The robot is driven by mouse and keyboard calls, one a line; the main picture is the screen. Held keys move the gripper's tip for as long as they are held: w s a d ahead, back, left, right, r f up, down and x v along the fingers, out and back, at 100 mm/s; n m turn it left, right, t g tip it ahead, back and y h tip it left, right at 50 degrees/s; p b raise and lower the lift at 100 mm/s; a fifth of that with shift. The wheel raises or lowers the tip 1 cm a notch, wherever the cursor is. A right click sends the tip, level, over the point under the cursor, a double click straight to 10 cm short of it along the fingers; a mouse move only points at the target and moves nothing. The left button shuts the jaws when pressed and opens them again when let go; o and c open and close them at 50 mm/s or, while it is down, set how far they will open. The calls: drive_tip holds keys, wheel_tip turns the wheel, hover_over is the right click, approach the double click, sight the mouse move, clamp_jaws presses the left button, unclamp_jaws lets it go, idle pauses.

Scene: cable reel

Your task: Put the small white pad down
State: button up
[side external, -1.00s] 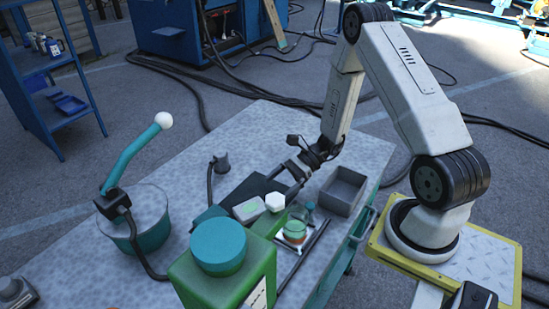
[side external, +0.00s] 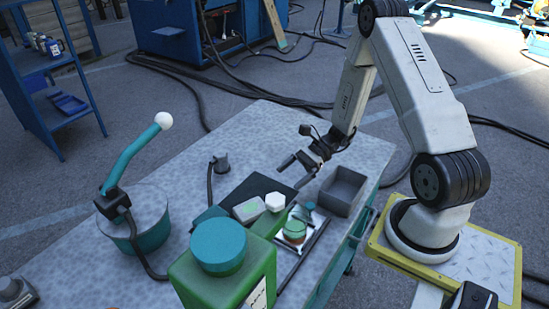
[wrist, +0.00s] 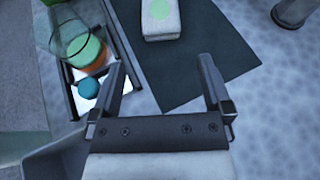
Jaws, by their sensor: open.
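A small white pad-like block (side external: 249,209) with a pale green patch on top lies flat on a dark mat (side external: 262,187). In the wrist view the white block (wrist: 152,30) lies on the dark mat (wrist: 188,73), beyond my fingertips and cut off by the top edge. My gripper (side external: 293,172) is above the far right end of the mat, apart from the block. In the wrist view my gripper (wrist: 163,75) has its fingers wide apart, with only mat and table between them.
A clear glass (wrist: 68,40) with green and orange contents and a teal ball (wrist: 89,88) stand left of the mat. A grey bin (side external: 343,190) is at right. A green canister (side external: 213,285) stands in front.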

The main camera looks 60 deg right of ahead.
drive_tip(key=shift+a, duration=0.1)
drive_tip(key=shift+s+a+r, duration=0.1)
drive_tip(key=shift+a, duration=0.1)
drive_tip(key=a+n+g, duration=0.1)
drive_tip(key=s+a+r+n+g+h, duration=0.1)
drive_tip(key=n+g, duration=0.1)
drive_tip(key=s+a+r+n+g+h, duration=0.1)
drive_tip(key=n, duration=0.1)
drive_tip(key=shift+s+a, duration=0.25)
drive_tip(key=shift+a, duration=0.1)
drive_tip(key=s+a+r+n+h, duration=0.1)
drive_tip(key=r+n+h, duration=0.3)
drive_tip(key=n, duration=0.4)
drive_tip(key=s+a+r+n+t+h, duration=0.1)
drive_tip(key=a+r+n+h, duration=0.3)
drive_tip(key=n, duration=0.5)
drive_tip(key=shift+r+t+h, duration=0.3)
drive_tip(key=shift+h, duration=0.9)
